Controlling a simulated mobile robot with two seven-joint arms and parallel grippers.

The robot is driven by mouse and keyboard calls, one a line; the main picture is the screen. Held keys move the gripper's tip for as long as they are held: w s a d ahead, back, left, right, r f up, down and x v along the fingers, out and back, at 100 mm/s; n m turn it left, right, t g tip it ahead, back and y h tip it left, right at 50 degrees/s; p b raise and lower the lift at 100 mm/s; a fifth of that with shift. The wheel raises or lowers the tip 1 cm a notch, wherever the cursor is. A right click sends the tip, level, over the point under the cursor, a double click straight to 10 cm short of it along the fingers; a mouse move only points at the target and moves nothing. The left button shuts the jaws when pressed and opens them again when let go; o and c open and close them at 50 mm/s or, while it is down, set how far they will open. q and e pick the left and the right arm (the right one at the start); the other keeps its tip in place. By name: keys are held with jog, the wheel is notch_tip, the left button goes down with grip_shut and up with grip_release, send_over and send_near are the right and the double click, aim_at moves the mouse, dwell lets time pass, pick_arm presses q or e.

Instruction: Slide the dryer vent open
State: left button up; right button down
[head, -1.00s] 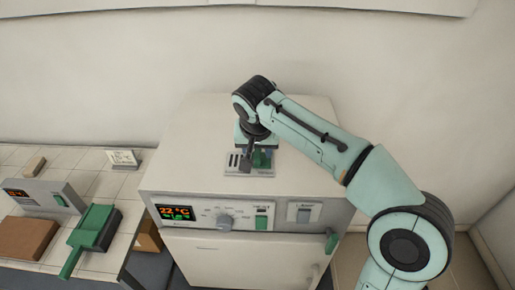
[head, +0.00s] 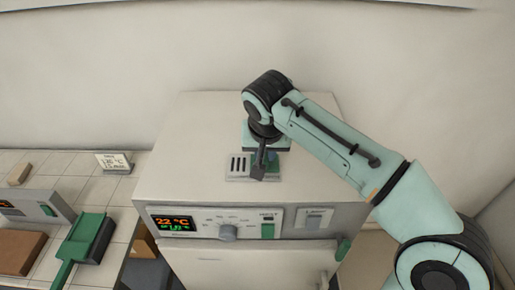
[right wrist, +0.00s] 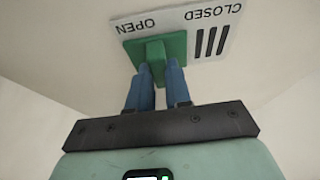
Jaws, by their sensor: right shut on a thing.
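The dryer vent is a pale plate (head: 239,166) with dark slots on top of the dryer (head: 190,165). In the right wrist view the plate (right wrist: 228,38) reads OPEN and CLOSED, upside down. Its green slider (right wrist: 160,50) sits at the OPEN end, and the dark slots (right wrist: 210,42) by CLOSED are uncovered. My right gripper (right wrist: 158,72) has its blue fingers shut on the slider's raised knob. In the head view the right gripper (head: 261,166) reaches down onto the plate's right part and partly hides the slider. My left gripper is out of view.
The dryer's front has a display (head: 174,223), a grey knob (head: 228,232) and switches. At the left, a tiled bench holds a green dustpan-like tool (head: 82,240), a brown block (head: 20,252) and a small sign (head: 115,162). A wall stands behind.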

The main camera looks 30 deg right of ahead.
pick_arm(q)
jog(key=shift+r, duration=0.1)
pick_arm(e)
jog(key=shift+d, duration=0.15)
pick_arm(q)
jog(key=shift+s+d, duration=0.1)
pick_arm(e)
jog(key=c, duration=1)
grip_release()
jog(key=shift+s+d, duration=0.1)
jog(key=shift+s, duration=0.05)
jog(key=shift+c, duration=0.2)
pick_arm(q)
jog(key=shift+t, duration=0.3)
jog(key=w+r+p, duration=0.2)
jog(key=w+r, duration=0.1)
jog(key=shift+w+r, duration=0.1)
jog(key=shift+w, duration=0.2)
pick_arm(e)
jog(key=v, duration=1.3)
jog(key=shift+r, duration=0.15)
